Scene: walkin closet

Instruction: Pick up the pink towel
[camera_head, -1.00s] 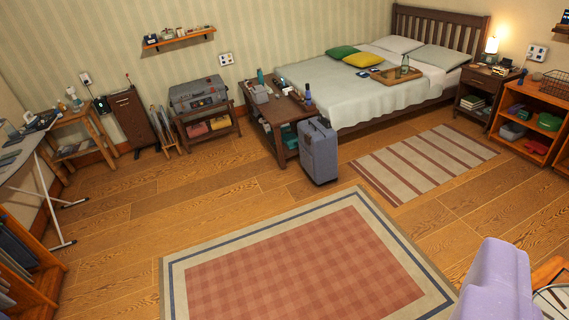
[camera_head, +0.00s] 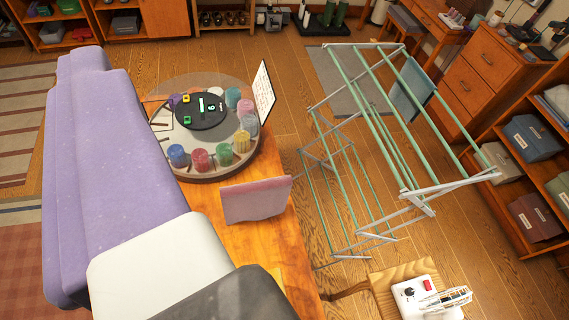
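A flat pink piece that looks like the pink towel (camera_head: 255,201) is at the right side of a wooden table (camera_head: 240,236), just in front of a round tray. My gripper is not in view. Large lavender, white and grey parts of mine fill the left and lower left, hiding part of the table.
The round tray (camera_head: 214,178) holds several coloured jars, with a white card (camera_head: 264,92) beside it. A green-barred drying rack (camera_head: 375,130) with a grey-blue cloth (camera_head: 411,90) stands to the right. A wooden stool (camera_head: 390,285) bears a white device (camera_head: 420,295). Drawers (camera_head: 480,80) stand at right.

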